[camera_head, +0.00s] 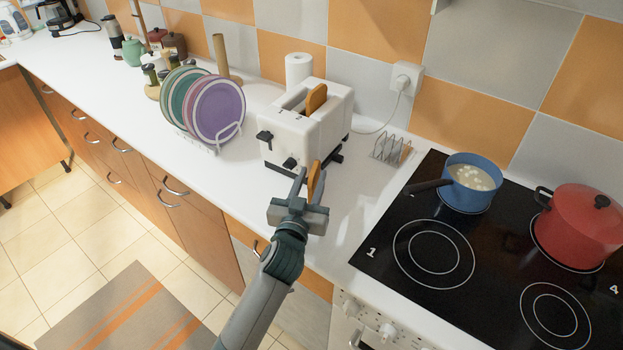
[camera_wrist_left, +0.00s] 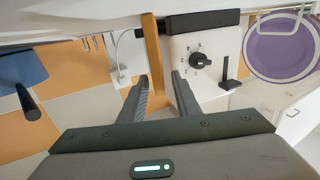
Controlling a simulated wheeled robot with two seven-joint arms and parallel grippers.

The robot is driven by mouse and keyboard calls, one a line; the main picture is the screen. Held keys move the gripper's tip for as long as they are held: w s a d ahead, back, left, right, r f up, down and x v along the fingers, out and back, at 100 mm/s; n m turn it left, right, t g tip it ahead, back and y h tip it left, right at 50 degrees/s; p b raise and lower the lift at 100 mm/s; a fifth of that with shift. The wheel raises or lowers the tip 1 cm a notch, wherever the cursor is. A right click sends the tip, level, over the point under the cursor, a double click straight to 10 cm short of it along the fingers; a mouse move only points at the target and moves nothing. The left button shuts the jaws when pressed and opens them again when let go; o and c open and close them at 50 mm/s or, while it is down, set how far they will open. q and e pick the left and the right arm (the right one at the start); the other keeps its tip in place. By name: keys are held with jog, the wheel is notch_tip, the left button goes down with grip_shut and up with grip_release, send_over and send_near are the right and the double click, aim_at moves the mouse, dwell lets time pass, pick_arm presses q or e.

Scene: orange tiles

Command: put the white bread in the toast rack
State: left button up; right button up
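My left gripper (camera_head: 309,183) is in front of the white toaster, with a brown-crusted bread slice (camera_head: 315,178) upright between its fingers. In the left wrist view the slice (camera_wrist_left: 152,55) shows edge-on between the fingertips (camera_wrist_left: 161,84), clear of the counter. A second bread slice (camera_head: 316,98) stands partly out of the toaster's slot. I cannot tell from the crusts which slice is the white bread. The small wire toast rack (camera_head: 390,149) stands empty on the counter, right of the toaster and of my left gripper. My right gripper is not in view.
The toaster (camera_head: 300,125) stands behind my left gripper. A plate rack with several plates (camera_head: 217,108) is to its left. The black hob (camera_head: 480,240) with a blue saucepan (camera_head: 471,183) and a red pot (camera_head: 578,227) lies right of the toast rack. Counter before the rack is clear.

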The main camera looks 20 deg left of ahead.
pick_arm(q)
jog(key=shift+r, duration=0.2)
jog(key=shift+s+f, duration=0.15)
jog(key=shift+s, duration=0.4)
jog(key=s+b, duration=0.1)
jog(key=s, duration=0.5)
jog(key=s+b, duration=0.1)
jog(key=s, duration=0.2)
jog(key=shift+s+d+b, duration=0.2)
jog(key=shift+d+b, duration=0.05)
jog(key=shift+b, duration=0.05)
jog(key=shift+s, duration=0.8)
jog(key=shift+o, duration=0.5)
